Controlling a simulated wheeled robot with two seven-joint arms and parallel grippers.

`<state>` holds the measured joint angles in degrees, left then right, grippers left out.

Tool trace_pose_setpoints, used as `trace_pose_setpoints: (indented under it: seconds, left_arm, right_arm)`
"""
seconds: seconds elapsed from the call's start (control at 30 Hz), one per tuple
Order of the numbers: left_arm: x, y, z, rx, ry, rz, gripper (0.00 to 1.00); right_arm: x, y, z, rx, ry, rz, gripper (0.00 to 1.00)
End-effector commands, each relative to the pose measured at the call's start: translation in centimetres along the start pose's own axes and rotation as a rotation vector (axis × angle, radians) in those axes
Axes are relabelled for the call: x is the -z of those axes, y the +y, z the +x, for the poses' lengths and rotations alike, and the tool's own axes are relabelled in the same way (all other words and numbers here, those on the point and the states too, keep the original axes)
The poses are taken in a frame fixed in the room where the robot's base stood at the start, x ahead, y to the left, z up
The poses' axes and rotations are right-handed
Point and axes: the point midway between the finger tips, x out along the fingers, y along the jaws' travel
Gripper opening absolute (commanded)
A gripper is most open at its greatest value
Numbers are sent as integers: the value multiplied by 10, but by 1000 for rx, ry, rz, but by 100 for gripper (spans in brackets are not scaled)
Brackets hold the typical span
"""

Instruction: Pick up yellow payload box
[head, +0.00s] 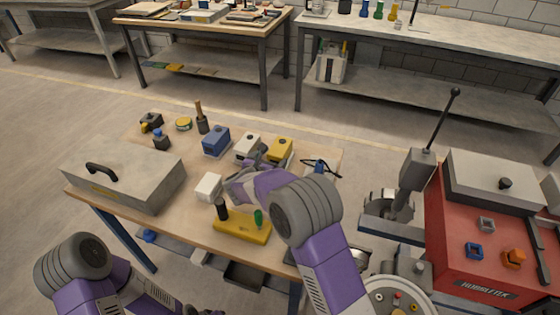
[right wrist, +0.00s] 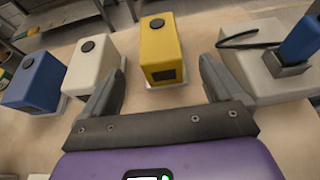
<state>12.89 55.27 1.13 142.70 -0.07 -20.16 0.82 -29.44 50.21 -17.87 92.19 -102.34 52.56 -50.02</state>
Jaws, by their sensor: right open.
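The yellow payload box (head: 281,149) stands upright on the wooden table, to the right of a white box (head: 248,147) and a blue box (head: 215,141). In the right wrist view the yellow box (right wrist: 162,42) has a round black spot on top and a dark panel on its near face. My right gripper (head: 250,168) is open and empty on the near side of the boxes. In the right wrist view its fingers (right wrist: 163,66) point towards the yellow box, one to each side, apart from it. My left arm shows at the lower left, but its gripper is not clearly visible.
The white box (right wrist: 95,62) is close to the left finger. A pale block with a blue part (right wrist: 262,72) is close to the right one. A grey case (head: 125,178), a small white block (head: 208,186) and a yellow stand (head: 243,228) share the table. A red machine (head: 480,235) stands to the right.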

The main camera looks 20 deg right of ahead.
Motion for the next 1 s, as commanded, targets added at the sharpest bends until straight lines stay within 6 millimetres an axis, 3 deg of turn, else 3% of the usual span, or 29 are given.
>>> trace_pose_setpoints:
  seconds: [0.53, 0.87, 1.0]
  left_arm:
    - [1, -5, 13, 0, 1, 0, 43]
    - [1, -5, 14, 0, 0, 0, 43]
    - [1, -5, 14, 0, 0, 0, 43]
  right_arm:
    - [2, -1, 67, 2, 0, 1, 94]
    - [0, 0, 74, 0, 1, -1, 94]
    - [0, 0, 74, 0, 0, -1, 72]
